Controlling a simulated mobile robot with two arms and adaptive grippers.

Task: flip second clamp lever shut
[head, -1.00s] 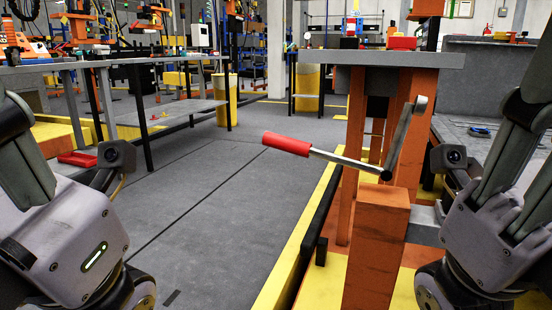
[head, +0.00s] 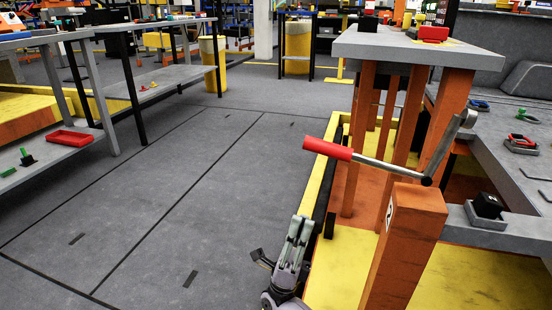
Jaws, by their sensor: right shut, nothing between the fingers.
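The clamp lever has a red handle (head: 327,148) and a metal rod (head: 385,168). It sticks out to the left from a dark pivot at the top of an orange post (head: 405,240). A grey metal arm (head: 445,145) rises to the right from the same pivot. My right gripper (head: 298,230) is at the bottom centre, its fingers pointing up and together with nothing between them. In the picture it is below and left of the red handle, apart from it. My left gripper is out of view. I cannot tell which clamp is the second.
A grey-topped table (head: 415,48) on orange legs stands behind the lever. A yellow-edged platform (head: 355,262) lies under the post. A grey ledge with small parts (head: 488,206) is at the right. The grey floor at the left is open, with a bench (head: 110,28) beyond.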

